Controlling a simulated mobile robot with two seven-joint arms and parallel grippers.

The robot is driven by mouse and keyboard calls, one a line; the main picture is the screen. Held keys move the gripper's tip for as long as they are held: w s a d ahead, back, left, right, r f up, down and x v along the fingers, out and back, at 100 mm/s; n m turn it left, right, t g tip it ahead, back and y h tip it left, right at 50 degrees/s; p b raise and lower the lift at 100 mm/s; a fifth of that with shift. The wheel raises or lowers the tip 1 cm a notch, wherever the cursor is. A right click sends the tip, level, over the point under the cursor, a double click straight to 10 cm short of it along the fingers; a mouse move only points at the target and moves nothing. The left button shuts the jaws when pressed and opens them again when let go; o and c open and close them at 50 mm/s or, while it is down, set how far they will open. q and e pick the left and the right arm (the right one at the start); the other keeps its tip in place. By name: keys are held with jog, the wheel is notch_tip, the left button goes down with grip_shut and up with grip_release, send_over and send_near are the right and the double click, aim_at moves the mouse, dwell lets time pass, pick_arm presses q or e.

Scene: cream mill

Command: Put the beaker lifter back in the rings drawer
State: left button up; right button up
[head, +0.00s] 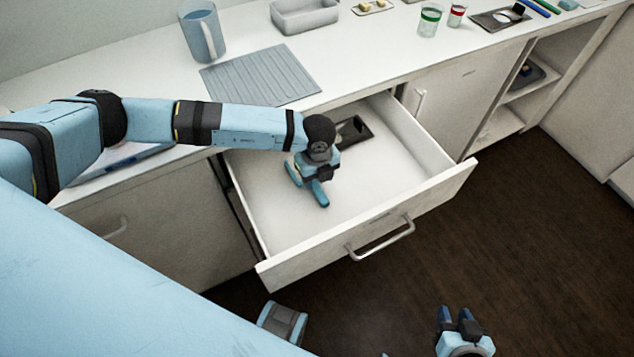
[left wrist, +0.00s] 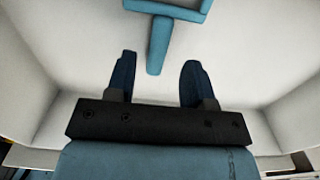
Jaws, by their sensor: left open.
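The rings drawer (head: 385,195) is pulled out below the counter. My left gripper (head: 306,190) is over its left half, pointing down, with its fingers apart. In the left wrist view a light blue tool, seemingly the beaker lifter (left wrist: 158,45), shows against the pale drawer floor. Its straight handle points toward the gap between my open left fingers (left wrist: 158,80), just beyond the tips, and its frame-like end is cut off by the top edge. My right gripper (head: 459,318) is empty, over the floor.
A dark tray (head: 362,129) lies at the back of the drawer. On the counter are a blue mug (head: 202,37), a ribbed grey mat (head: 260,77), a grey tub (head: 303,14) and small jars. An open shelf (head: 525,85) stands at right.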

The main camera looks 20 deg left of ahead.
aim_at(317, 187)
pick_arm(q)
notch_tip(317, 187, up, 8)
dwell(0.6)
